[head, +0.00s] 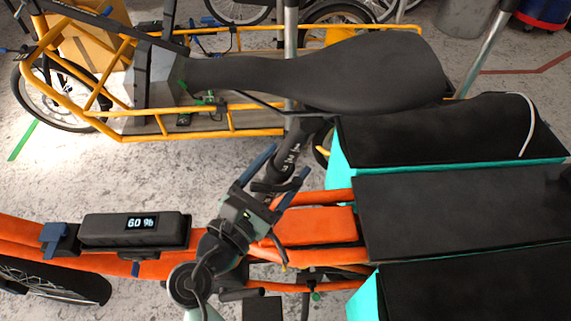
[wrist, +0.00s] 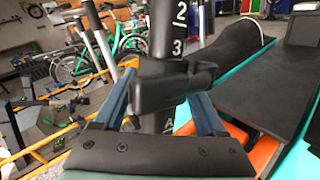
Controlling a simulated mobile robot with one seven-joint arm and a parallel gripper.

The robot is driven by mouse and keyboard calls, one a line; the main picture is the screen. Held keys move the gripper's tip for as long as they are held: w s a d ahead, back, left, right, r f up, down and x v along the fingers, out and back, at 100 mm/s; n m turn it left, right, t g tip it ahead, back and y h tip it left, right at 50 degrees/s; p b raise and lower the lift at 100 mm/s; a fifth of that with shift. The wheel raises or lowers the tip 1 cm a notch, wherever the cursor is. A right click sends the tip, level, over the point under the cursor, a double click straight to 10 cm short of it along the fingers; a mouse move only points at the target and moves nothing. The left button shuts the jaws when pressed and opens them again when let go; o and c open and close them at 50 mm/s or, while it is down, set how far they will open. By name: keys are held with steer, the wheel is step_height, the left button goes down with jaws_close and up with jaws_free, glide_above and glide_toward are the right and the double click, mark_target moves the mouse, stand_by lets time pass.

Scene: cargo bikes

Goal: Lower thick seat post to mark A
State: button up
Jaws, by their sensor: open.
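The thick black seat post (head: 291,152) rises from the orange cargo bike, with white marks on it and a black saddle (head: 330,75) above. In the wrist view the post (wrist: 180,28) shows a "2" and a "3" above a black clamp-like part (wrist: 160,85). A white letter that looks like an "A" (wrist: 169,122) shows below that part. My gripper (head: 278,178) is open at the post. In the wrist view its blue fingers (wrist: 160,103) stand on either side of the black part; whether they touch it I cannot tell. The gripper body hides the lower post.
Black-topped turquoise boxes (head: 455,210) stand close on the right. A display reading 60 % (head: 142,223) sits on the orange frame (head: 306,226). A yellow cargo bike (head: 210,133) stands behind. Thin silver posts (head: 291,45) rise nearby. Grey floor (head: 60,180) is free at left.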

steer(key=shift+w+d, duration=0.3)
steer(key=shift+w, duration=0.1)
jaws_close()
stand_by(1.2)
